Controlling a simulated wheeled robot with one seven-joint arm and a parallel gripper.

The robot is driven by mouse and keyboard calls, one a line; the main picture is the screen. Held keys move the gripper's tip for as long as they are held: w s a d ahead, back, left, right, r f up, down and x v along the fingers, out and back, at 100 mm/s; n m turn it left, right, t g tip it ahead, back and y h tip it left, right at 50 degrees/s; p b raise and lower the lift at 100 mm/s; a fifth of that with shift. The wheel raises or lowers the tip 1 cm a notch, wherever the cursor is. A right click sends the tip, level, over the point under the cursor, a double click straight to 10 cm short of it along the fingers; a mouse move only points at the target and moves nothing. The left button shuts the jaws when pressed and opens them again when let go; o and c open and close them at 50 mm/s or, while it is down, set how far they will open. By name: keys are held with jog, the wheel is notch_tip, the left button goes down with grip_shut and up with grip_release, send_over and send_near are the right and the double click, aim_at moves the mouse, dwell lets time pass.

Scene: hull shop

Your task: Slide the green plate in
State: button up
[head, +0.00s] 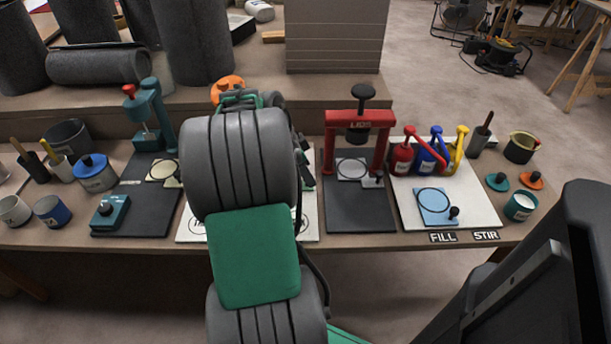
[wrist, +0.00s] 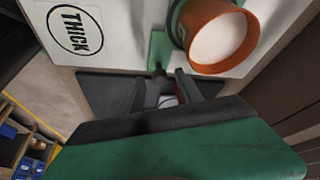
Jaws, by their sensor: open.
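The green plate (wrist: 159,48) lies on the white board, beside and partly behind an orange-rimmed round vessel (wrist: 217,38) with a pale inside, in the wrist view. A small dark knob (wrist: 158,70) stands at the plate's near end. My gripper (wrist: 166,88) is open, its grey fingers near the knob; I cannot tell whether they touch it. In the head view my arm hides the plate, my gripper's fingertips and most of this station; only an orange top (head: 227,87) shows above the arm.
The white board (wrist: 110,15) reads THICK. A red press (head: 358,125) on a dark mat (head: 360,215) stands just right of my arm. A blue plate (head: 434,203) and red, blue and yellow bottles are farther right. A teal press (head: 152,112) stands left.

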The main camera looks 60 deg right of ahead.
jog(key=shift+d+f, duration=0.1)
jog(key=shift+f, duration=0.1)
jog(key=shift+c, duration=0.5)
grip_shut()
jog(key=shift+r, duration=0.1)
dwell(0.7)
